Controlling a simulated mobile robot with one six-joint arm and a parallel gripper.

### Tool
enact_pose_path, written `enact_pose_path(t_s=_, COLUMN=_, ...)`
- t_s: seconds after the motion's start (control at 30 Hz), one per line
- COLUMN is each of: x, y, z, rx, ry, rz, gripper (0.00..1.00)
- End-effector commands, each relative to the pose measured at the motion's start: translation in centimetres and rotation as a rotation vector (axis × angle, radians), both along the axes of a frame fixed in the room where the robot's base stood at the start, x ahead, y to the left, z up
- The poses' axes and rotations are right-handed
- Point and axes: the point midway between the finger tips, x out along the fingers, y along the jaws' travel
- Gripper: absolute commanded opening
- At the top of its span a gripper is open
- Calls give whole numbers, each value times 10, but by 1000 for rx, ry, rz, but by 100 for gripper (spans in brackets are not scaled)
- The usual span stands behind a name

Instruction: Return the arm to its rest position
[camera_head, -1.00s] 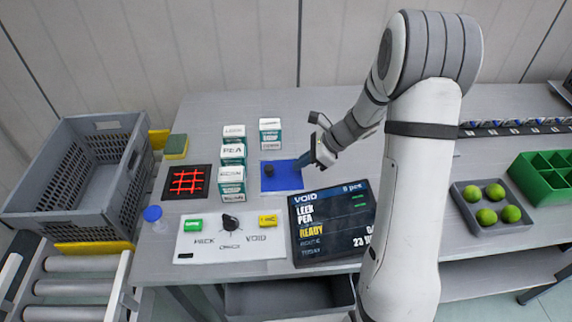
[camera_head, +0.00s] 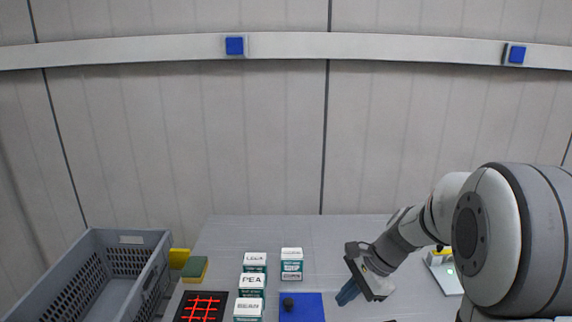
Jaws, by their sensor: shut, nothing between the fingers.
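A grey crate (camera_head: 130,240) stands at the left. White and green boxes, one a PEA box (camera_head: 252,284), stand mid-table beside a black pad with a red grid (camera_head: 202,307). A green and yellow sponge (camera_head: 195,268) lies behind. The table (camera_head: 340,232) is clear at the back.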

Motion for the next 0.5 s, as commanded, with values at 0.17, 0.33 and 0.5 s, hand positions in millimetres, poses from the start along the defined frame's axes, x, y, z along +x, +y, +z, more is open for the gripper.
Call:
enact_pose_path(t_s=0.17, x=-59, y=6, z=24, rx=-199, ry=-176, rz=349, gripper=0)
enact_pose_path(t_s=0.33, x=-109, y=2, z=36, rx=-386, ry=-322, rz=680, gripper=0)
enact_pose_path(t_s=0.5, x=-145, y=-6, z=41, rx=-541, ry=-425, rz=956, gripper=0)
